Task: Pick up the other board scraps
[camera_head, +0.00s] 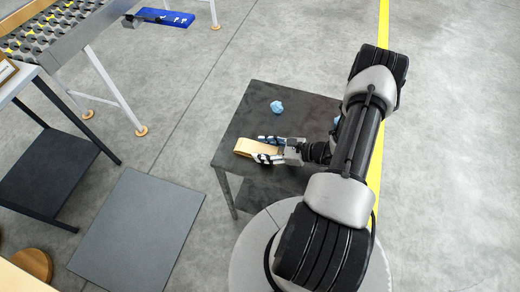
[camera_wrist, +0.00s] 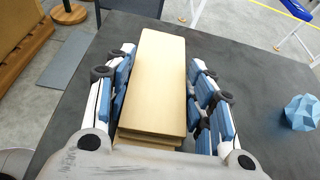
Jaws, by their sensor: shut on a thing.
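A stack of tan board scraps (camera_head: 250,147) lies low over the dark table (camera_head: 238,127), near its left edge. In the wrist view the stack (camera_wrist: 153,85) runs lengthwise between my fingers, with a long flat board on top and more board edges under its near end. My gripper (camera_head: 268,149) is shut on the stack, with blue finger pads along both long sides, as the wrist view also shows (camera_wrist: 160,60). I cannot tell whether the stack touches the table top.
A crumpled light-blue lump (camera_head: 277,107) sits on the table behind my gripper; a second one (camera_head: 336,121) is partly hidden by my arm. A grey floor mat (camera_head: 138,232) lies left of the table. A roller conveyor (camera_head: 55,32) stands at upper left, with a blue item (camera_head: 165,18) beyond it.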

